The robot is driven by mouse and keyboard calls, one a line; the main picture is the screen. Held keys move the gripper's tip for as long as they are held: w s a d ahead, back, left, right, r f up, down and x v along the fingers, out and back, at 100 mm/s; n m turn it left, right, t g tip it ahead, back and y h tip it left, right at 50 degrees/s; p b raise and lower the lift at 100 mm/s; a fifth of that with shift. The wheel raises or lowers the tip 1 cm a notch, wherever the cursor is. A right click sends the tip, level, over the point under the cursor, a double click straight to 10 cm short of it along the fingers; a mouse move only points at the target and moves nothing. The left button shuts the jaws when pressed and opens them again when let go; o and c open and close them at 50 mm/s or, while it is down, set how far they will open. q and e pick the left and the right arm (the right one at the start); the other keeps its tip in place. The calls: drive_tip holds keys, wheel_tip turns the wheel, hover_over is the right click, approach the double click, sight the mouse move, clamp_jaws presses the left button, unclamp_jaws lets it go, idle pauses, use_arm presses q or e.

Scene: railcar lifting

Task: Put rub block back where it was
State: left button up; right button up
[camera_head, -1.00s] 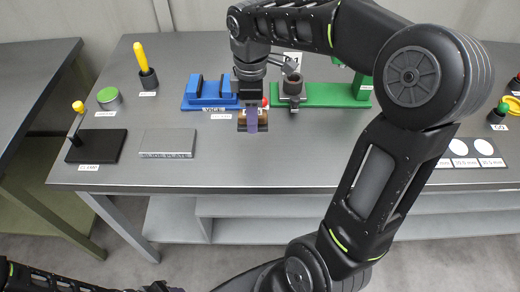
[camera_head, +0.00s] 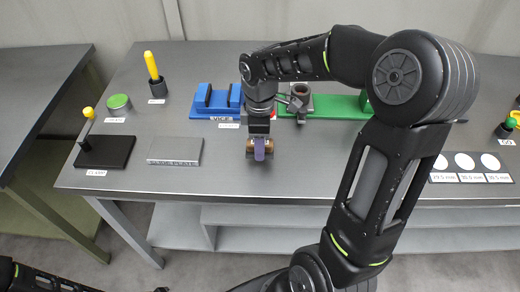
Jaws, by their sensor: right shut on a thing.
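My right gripper (camera_head: 259,146) reaches over the table from the right and points down. It is shut on a small brown block with a purple middle, the rub block (camera_head: 250,152). The gripper partly hides the block. The block shows in front of the blue vice, over the bare table top near its front half; I cannot tell whether it touches the table. Only part of my left arm shows at the bottom left, and its gripper is not in view.
The blue vice (camera_head: 203,102) and a green fixture (camera_head: 335,107) stand behind the gripper. A grey slide plate (camera_head: 175,151) and a black clamp base (camera_head: 106,152) lie to the left. A yellow-handled tool (camera_head: 151,66) and a green-topped tin (camera_head: 119,102) stand farther back. White discs (camera_head: 464,161) lie at right.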

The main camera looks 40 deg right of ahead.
drive_tip(key=shift+f, duration=1.55)
drive_tip(key=shift+f, duration=0.15)
drive_tip(key=o, duration=1.3)
wheel_tip(320, 180, up, 12)
drive_tip(key=shift+r, duration=0.2)
